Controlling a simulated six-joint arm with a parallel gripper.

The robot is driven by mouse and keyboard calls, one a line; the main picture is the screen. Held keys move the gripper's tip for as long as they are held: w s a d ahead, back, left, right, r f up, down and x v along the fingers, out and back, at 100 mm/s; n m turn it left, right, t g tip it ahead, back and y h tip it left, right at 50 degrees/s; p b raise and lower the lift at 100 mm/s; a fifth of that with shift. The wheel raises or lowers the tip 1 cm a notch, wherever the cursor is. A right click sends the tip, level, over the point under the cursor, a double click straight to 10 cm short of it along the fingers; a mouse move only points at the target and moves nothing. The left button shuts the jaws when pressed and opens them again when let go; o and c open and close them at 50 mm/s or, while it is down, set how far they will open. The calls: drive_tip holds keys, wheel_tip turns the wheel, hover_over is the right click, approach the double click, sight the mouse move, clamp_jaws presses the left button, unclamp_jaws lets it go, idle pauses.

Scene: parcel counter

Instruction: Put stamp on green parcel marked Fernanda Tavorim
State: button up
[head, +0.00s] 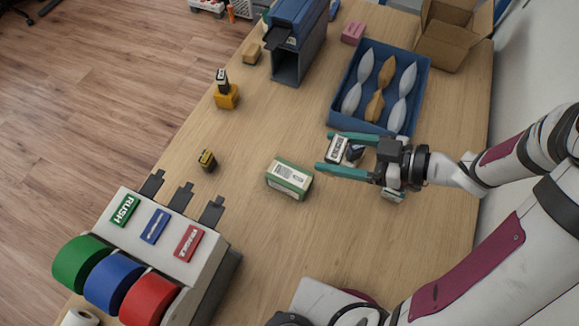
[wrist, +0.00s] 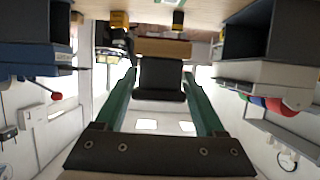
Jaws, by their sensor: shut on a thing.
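My gripper (head: 322,151) has two long teal fingers and is shut on a dark block with a white labelled face (head: 337,149), which looks like the stamp. In the wrist view the dark block (wrist: 160,80) fills the space between the fingers, with a tan part or object beyond it. The green parcel (head: 290,178) lies on the table just left of and below the fingertips. It has a white label on top, too small to read. The held block is apart from the parcel.
A blue tray (head: 333,110) with wrapped items stands behind my gripper. A small black-and-yellow block (head: 207,160) and a yellow block (head: 227,96) with a dark item on top stand to the left. The coloured roll dispenser (head: 222,254) is at lower left.

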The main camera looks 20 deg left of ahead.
drive_tip(key=x, duration=0.3)
drive_tip(key=s+f+x, duration=0.1)
drive_tip(key=x, duration=0.5)
drive_tip(key=shift+s+f, duration=0.25)
drive_tip(key=shift+f, duration=0.15)
wheel_tip(320, 180, down, 4)
drive_tip(key=shift+a+f, duration=0.1)
drive_tip(key=shift+a, duration=0.05)
drive_tip(key=shift+f, duration=0.15)
drive_tip(key=o, duration=1.3)
